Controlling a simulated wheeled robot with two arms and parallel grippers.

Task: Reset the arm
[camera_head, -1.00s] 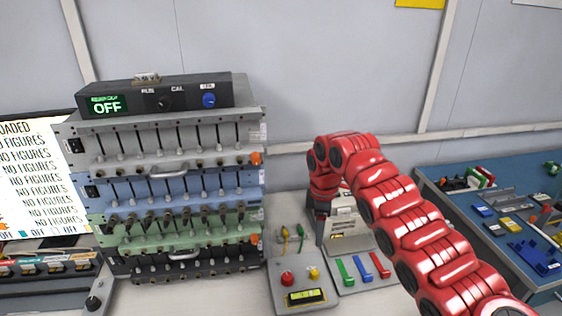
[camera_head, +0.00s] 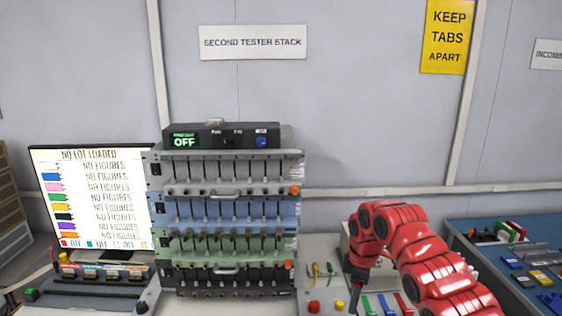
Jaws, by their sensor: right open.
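My right arm comes in from the lower right, red and bent at the wrist. Its dark gripper (camera_head: 355,298) points down over the bench, right of the tester stack, near a small panel with a red button (camera_head: 313,307) and a yellow button (camera_head: 339,305). It is open and I see nothing held in it. The tips are small and near the bottom edge of the view. My left gripper is not in view.
The tester stack (camera_head: 225,214) stands in the middle, with a display reading OFF on top. A monitor (camera_head: 92,199) is to its left. Blue, green and red pieces (camera_head: 386,304) lie by the arm. A blue table (camera_head: 460,235) with small parts is at the right.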

